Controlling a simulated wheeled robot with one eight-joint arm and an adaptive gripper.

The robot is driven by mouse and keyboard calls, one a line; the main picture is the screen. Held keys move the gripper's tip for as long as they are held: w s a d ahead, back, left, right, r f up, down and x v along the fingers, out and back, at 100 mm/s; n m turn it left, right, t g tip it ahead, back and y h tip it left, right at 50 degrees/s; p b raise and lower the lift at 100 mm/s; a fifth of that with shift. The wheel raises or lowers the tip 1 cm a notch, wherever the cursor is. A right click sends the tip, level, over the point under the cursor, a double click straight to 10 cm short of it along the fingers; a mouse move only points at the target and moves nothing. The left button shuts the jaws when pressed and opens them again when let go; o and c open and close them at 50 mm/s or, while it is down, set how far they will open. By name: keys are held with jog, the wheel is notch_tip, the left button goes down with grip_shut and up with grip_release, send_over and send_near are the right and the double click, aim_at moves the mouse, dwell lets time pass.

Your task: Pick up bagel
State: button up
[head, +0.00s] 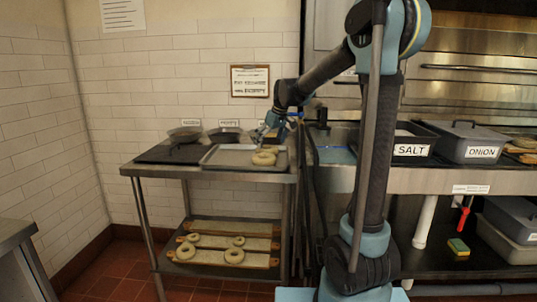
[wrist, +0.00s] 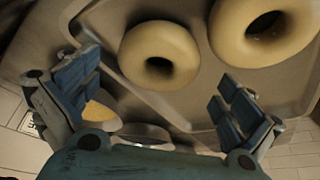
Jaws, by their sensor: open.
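Two pale bagels lie on a metal tray (head: 225,156) on the steel table. In the wrist view one bagel (wrist: 148,48) lies near the middle and the other bagel (wrist: 250,25) lies to its upper right. In the head view they show as a small pale cluster (head: 264,157) at the tray's right side. My gripper (wrist: 165,95) is open and empty, with its blue-padded fingers apart on either side below the nearer bagel. In the head view my gripper (head: 268,134) is just above the bagels.
A dark lid or tray (head: 168,153) lies left of the metal tray. A framed notice (head: 250,81) hangs on the tiled wall behind. More bagels (head: 234,255) lie on boards on the lower shelf. Bins labelled SALT (head: 411,150) and ONION (head: 480,152) stand at right.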

aim_at(268, 147)
jog(key=shift+x, duration=1.75)
jog(key=shift+d, duration=0.1)
jog(key=c, duration=1)
jog(key=shift+o, duration=0.2)
jog(key=shift+r, duration=0.1)
notch_tip(268, 147, up, 10)
